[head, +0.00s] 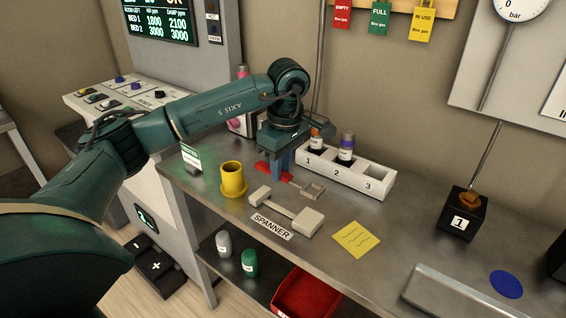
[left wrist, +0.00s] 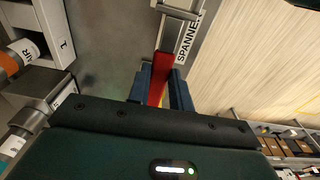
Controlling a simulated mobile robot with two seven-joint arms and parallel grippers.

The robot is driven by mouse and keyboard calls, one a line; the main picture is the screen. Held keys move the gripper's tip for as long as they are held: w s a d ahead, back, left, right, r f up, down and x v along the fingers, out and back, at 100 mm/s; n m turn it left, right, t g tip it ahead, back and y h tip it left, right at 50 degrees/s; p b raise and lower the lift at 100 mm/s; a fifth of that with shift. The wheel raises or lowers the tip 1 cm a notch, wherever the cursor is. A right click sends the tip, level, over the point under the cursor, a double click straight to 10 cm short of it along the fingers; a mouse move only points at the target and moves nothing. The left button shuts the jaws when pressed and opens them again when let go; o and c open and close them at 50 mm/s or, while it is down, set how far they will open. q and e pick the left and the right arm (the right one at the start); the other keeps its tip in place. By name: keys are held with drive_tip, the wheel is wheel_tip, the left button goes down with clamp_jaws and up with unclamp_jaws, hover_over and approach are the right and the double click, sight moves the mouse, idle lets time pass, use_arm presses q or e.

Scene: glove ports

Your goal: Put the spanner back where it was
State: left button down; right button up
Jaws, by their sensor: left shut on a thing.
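The spanner has a red handle (head: 269,171) and a grey head (head: 313,190). My left gripper (head: 280,166) is shut across the handle, with its blue fingers pointing down. In the left wrist view the red handle (left wrist: 158,78) runs between the fingers. The grey head sticks out to the right in the head view. I cannot tell whether the spanner touches the bench. A pale holder with two end blocks (head: 288,212) stands in front of it, with nothing lying across it. The SPANNER label (head: 271,227) lies along its front. My right gripper is not in view.
A yellow cup (head: 233,180) stands left of the holder. A white numbered rack (head: 372,179) with two bottles is behind, and a yellow note (head: 356,239) lies to the right. A black block marked 1 (head: 461,216) stands farther right. The bench's front edge is close.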

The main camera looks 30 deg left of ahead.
use_arm(q)
drive_tip(key=shift+f+b, duration=0.45)
drive_tip(key=shift+f, duration=0.15)
drive_tip(key=shift+f+b, duration=1.1)
drive_tip(key=shift+f, duration=0.6)
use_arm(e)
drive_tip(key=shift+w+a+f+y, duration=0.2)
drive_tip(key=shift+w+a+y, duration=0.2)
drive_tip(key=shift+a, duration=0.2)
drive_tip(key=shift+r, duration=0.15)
use_arm(q)
drive_tip(key=shift+f+p, duration=0.15)
drive_tip(key=shift+p, duration=0.35)
drive_tip(key=shift+f, duration=0.3)
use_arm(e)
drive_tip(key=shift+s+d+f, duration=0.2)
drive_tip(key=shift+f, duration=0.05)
